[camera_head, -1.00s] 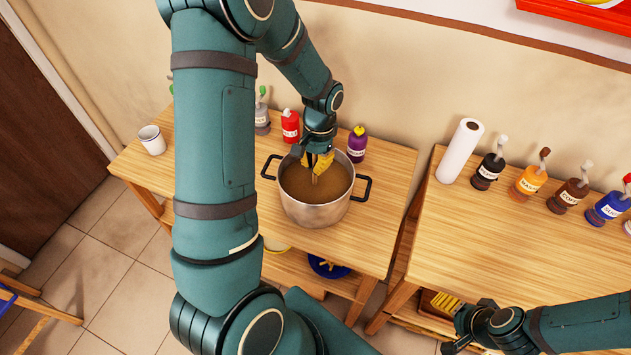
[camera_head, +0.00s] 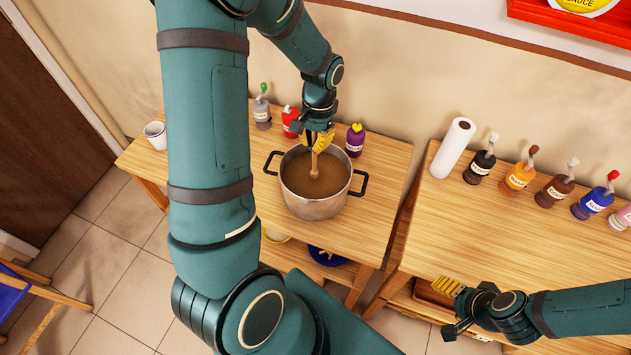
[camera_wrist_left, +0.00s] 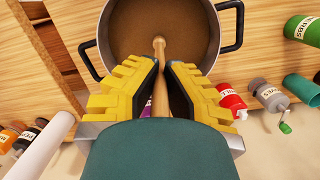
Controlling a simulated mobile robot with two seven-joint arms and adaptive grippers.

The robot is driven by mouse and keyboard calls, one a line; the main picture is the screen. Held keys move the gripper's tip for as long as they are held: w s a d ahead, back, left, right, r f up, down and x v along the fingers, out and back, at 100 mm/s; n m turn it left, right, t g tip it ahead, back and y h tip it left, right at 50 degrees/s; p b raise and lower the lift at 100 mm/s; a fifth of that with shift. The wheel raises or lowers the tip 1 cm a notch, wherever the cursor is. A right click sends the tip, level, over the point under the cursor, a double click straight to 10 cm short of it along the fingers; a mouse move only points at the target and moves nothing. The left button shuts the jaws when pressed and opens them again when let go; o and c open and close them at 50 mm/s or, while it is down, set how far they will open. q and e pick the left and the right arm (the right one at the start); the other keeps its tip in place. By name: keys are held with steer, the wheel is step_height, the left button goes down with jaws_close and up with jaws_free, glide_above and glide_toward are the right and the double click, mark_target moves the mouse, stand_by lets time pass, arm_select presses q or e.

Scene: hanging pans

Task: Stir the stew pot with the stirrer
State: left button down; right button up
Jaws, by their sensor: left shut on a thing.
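The stew pot (camera_head: 312,207) is a steel pot with two black handles, full of brown stew (camera_head: 297,182). It stands on the left wooden table. My left gripper (camera_head: 319,143) is above the pot's far rim, its yellow fingers shut on the wooden stirrer (camera_head: 316,164). The stirrer's lower end is in the stew near the middle; its tip is hidden. In the left wrist view the stirrer (camera_wrist_left: 159,75) runs between the fingers into the pot (camera_wrist_left: 100,58). My right gripper (camera_head: 450,308) is open and empty at the front of the right table.
A red bottle (camera_head: 290,121), a purple bottle (camera_head: 355,141) and a grey bottle (camera_head: 262,112) stand behind the pot. A paper roll (camera_head: 453,148) and several sauce bottles line the right table's back. Its front is clear.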

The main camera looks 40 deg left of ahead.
arm_select(q)
steer(key=shift+r+p, duration=1.7)
steer(key=shift+r, duration=1.25)
steer(key=shift+s+f, duration=0.1)
